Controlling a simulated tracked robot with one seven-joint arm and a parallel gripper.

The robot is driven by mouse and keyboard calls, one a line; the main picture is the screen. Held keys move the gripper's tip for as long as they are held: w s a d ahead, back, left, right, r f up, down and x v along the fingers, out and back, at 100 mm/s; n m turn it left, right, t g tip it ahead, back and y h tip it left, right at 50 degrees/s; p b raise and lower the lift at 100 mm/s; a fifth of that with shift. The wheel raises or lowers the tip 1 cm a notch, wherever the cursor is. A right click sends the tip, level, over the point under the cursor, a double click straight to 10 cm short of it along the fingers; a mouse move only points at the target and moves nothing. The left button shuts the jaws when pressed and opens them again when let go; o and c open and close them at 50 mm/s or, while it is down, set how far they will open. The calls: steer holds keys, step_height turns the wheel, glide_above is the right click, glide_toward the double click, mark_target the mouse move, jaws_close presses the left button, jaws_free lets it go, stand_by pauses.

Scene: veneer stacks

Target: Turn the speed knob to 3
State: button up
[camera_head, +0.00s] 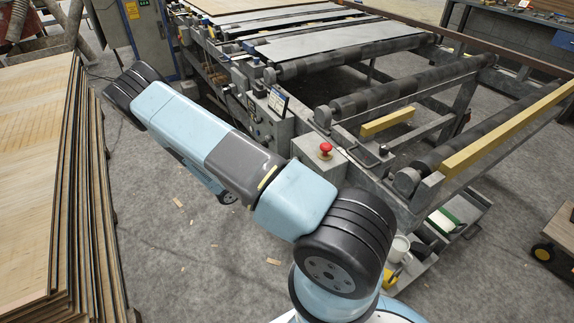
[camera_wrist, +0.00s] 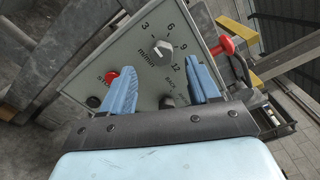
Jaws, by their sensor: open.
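The speed knob (camera_wrist: 164,48) is a small dark knob with a pale face on a grey control panel (camera_wrist: 137,64) in the wrist view. The numbers 3, 6, 9 and 12 stand around it, with the 3 at its upper left. Its exact pointer direction is too small to tell. My gripper (camera_wrist: 163,84) is open, its two blue fingers spread over the panel with nothing between them. The knob lies beyond the fingertips, between their lines, and appears untouched. In the head view my gripper and the knob are not visible.
A red button (camera_wrist: 111,77), a black button (camera_wrist: 93,101) and a lower black knob (camera_wrist: 167,102) sit near my fingers. A red mushroom button (camera_wrist: 226,45) is at the right; one shows in the head view (camera_head: 325,148). Veneer stacks (camera_head: 35,180) stand left.

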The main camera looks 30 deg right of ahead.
steer(key=a, duration=0.8)
steer(key=shift+s+a, duration=0.1)
steer(key=s+r+m+g+y, duration=0.1)
steer(key=s+r+m+y, duration=0.25)
steer(key=r+m, duration=0.45)
steer(key=s+r+m+g+y, duration=0.15)
steer(key=r+m+y, duration=0.25)
steer(key=r, duration=0.7)
steer(key=s+r+m+g+y, duration=0.1)
steer(key=s+r+m+y, duration=0.25)
steer(key=r+m, duration=0.45)
steer(key=s+a+r+m+t+y, duration=0.2)
steer(key=s+r+m+t+y, duration=0.1)
steer(key=s+r, duration=0.5)
steer(key=s+a+r+m+t+y, duration=0.2)
steer(key=s+r+m+t+y, duration=0.2)
steer(key=s+r+m, duration=0.4)
step_height(320, 180, up, 5)
steer(key=shift+s+a+f+t, duration=0.2)
steer(key=shift+s+t, duration=0.3)
steer(key=shift+t, duration=0.25)
